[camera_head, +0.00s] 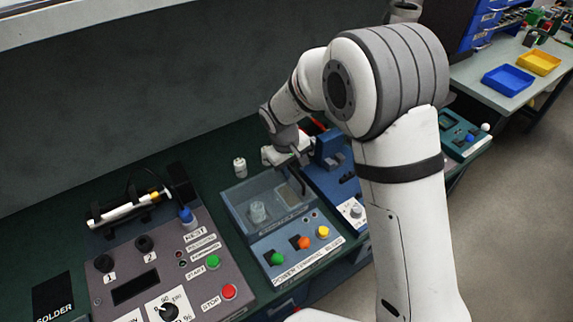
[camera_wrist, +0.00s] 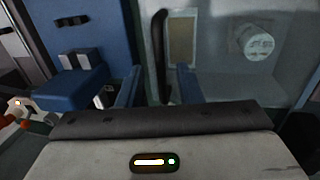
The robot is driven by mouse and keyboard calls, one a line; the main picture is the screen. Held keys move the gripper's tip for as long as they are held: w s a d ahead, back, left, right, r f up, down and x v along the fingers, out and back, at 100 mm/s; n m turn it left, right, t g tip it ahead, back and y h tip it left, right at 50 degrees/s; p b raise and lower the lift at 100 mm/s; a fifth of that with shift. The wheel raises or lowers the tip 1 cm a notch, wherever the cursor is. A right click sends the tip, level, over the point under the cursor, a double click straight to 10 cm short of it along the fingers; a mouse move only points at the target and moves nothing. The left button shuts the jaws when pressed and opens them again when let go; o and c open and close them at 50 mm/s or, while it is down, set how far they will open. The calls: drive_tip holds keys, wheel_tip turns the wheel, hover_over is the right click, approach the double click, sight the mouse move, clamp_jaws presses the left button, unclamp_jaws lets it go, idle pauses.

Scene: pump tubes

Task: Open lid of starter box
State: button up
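The box with the clear lid (camera_head: 238,193) stands on the bench behind a blue button panel; I take it as the starter box. The lid looks shut, and a round pale part (camera_head: 258,212) shows through it. In the wrist view the clear lid (camera_wrist: 222,75) fills the right side, with the round part (camera_wrist: 258,42) under it. A dark upright bar (camera_wrist: 159,50), seemingly the lid's handle, stands by its left edge. My gripper (camera_wrist: 157,84) is open, one finger on each side of the bar in the picture; contact cannot be told. In the head view my gripper (camera_head: 298,178) is at the box's right edge.
A blue device (camera_head: 333,150) stands close on the right of the box. The front panel (camera_head: 295,247) has green, orange and yellow buttons. A grey control panel (camera_head: 150,265) lies to the left. A small white cylinder (camera_head: 239,166) stands behind the box.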

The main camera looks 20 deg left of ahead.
drive_tip(key=shift+c, duration=0.4)
clamp_jaws()
